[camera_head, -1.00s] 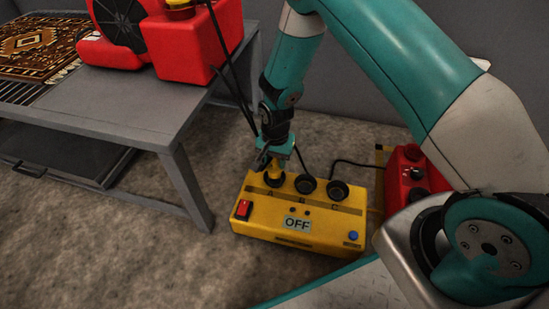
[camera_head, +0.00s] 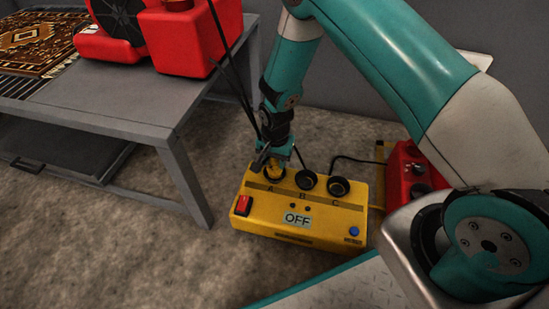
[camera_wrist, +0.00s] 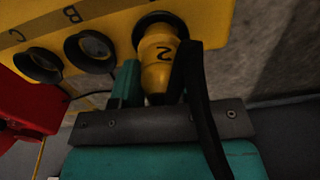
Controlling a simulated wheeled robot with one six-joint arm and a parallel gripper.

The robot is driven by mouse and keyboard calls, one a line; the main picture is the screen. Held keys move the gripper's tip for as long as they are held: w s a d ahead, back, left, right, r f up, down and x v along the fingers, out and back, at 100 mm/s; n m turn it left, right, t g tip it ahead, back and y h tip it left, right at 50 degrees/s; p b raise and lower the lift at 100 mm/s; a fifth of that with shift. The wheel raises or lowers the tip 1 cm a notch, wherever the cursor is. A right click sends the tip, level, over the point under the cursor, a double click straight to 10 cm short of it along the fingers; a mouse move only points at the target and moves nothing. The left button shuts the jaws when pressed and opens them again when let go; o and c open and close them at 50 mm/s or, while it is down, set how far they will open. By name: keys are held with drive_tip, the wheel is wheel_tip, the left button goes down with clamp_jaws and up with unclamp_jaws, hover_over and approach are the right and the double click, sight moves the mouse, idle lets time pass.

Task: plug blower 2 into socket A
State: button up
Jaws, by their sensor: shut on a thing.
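The yellow power box (camera_head: 290,222) stands on the floor, with sockets A, B and C along its top and a sign reading OFF. My gripper (camera_head: 273,158) is at socket A (camera_head: 272,173), the leftmost one. In the wrist view my gripper (camera_wrist: 155,85) is shut on a yellow plug (camera_wrist: 160,62) marked 2. The plug's front end meets the black ring of socket A (camera_wrist: 158,20); how deep it sits is hidden. Sockets B (camera_wrist: 90,50) and C (camera_wrist: 37,65) look empty. A black cable runs beside my gripper.
A red switch (camera_head: 243,205) and blue button (camera_head: 354,231) are on the box's front. A red device (camera_head: 405,168) stands right of the box.

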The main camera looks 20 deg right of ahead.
drive_tip(key=shift+f, duration=0.45)
drive_tip(key=o, duration=1.1)
drive_tip(key=shift+c, duration=0.2)
wheel_tip(320, 180, up, 17)
drive_tip(key=p, duration=0.9)
drive_tip(key=shift+r, duration=0.2)
drive_tip(key=shift+d, duration=0.1)
